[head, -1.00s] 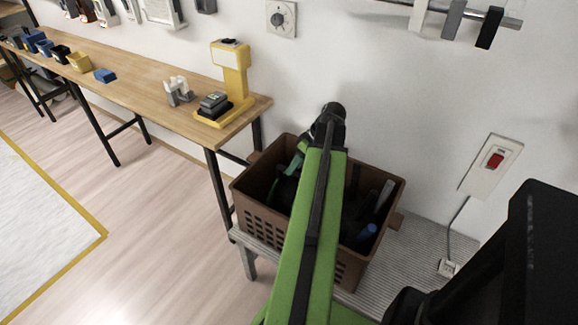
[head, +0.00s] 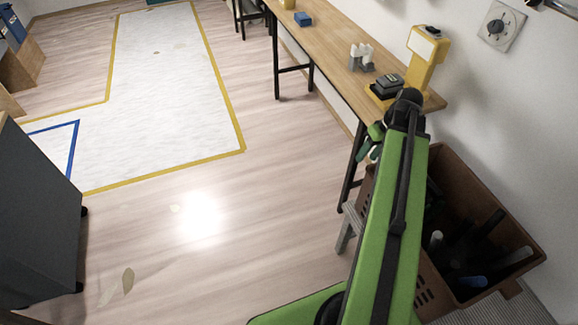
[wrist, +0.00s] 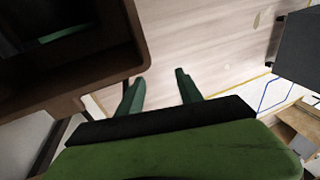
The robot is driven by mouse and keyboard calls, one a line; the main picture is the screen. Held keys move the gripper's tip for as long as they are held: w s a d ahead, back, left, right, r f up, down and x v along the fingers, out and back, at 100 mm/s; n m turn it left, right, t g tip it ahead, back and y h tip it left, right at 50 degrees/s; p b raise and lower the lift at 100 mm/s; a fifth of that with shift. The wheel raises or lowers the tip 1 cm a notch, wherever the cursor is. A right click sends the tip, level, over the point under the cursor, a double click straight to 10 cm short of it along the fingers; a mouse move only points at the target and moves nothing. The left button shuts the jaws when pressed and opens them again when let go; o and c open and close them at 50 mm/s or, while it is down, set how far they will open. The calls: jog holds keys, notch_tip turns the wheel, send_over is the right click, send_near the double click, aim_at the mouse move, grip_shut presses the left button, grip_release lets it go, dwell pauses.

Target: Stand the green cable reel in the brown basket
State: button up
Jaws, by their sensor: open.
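The brown basket (head: 502,200) stands on a grey ribbed bench at right in the head view, partly hidden by my arm. Its brown rim also shows at upper left in the wrist view (wrist: 136,40). A thin green edge (wrist: 62,36) shows in its dark inside; I cannot tell whether this is the green cable reel. No reel is clearly seen elsewhere. My gripper (head: 369,150) is outside the basket, beyond its left side in the head view. In the wrist view its two green fingers (wrist: 160,78) are apart, with only floor between them.
A wooden workbench (head: 330,55) with a yellow device (head: 425,60) stands behind my gripper. A dark grey cabinet (head: 38,215) is at left. The floor between is clear.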

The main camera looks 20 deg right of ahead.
jog(key=w+a+h, duration=0.1)
jog(key=w+a, duration=0.2)
jog(key=a, duration=1.3)
jog(key=w+a+g+h, duration=0.1)
jog(key=w+a, duration=0.3)
jog(key=a, duration=1.2)
jog(key=shift+a+f+g+h, duration=0.25)
jog(key=shift+f+g+h, duration=0.05)
jog(key=shift+f+h, duration=0.1)
notch_tip(320, 180, up, 9)
jog(key=p, duration=0.9)
